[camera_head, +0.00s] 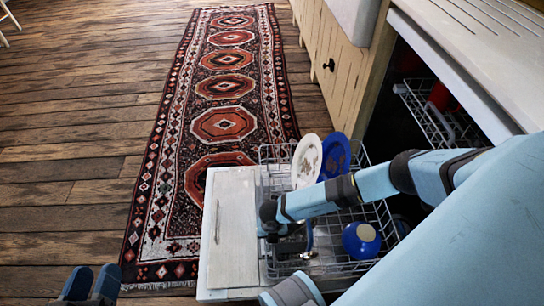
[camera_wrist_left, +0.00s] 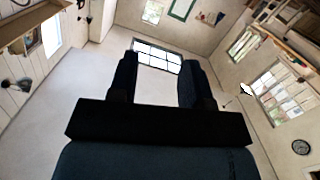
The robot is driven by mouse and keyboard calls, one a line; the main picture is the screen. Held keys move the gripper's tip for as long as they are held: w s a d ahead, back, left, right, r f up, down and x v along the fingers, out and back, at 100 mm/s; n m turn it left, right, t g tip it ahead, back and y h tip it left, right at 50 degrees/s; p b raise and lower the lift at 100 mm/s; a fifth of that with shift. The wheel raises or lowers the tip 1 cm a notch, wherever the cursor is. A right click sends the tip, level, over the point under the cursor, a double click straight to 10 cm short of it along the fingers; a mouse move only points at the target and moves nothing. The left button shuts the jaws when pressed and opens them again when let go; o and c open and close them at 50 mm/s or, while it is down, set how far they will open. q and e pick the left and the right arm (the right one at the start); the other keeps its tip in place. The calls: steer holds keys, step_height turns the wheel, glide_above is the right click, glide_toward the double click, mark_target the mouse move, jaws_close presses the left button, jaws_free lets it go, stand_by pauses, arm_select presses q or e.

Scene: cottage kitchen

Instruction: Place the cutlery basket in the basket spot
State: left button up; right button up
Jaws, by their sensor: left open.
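My left gripper (camera_head: 90,284) is at the bottom left of the head view, over the wooden floor, with its two dark blue fingers apart. In the left wrist view its fingers (camera_wrist_left: 157,82) are spread with nothing between them, facing walls and windows. My right arm reaches from the right across the pulled-out dishwasher rack (camera_head: 380,215). Its wrist end is low over the rack's left part, and its fingers cannot be made out. Small dark and silvery shapes show beside that wrist; I cannot tell what they are. I cannot make out the cutlery basket or its spot.
The rack holds a white plate (camera_head: 306,161), a blue plate (camera_head: 337,150) and a blue cup (camera_head: 361,240). The open dishwasher door (camera_head: 230,240) lies left of it. Red items (camera_head: 439,95) sit in the upper rack. A patterned rug (camera_head: 210,160) covers clear floor beyond.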

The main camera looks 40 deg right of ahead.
arm_select(q)
step_height(320, 180, up, 9)
steer(key=n+t+p, duration=0.1)
steer(key=t+p, duration=0.2)
steer(key=p, duration=0.3)
steer(key=shift+a+t, duration=0.3)
arm_select(e)
step_height(320, 180, up, 12)
steer(key=shift+r, duration=0.15)
arm_select(q)
steer(key=shift+s+f, duration=0.1)
steer(key=shift+f, duration=0.05)
arm_select(e)
steer(key=shift+a, duration=0.1)
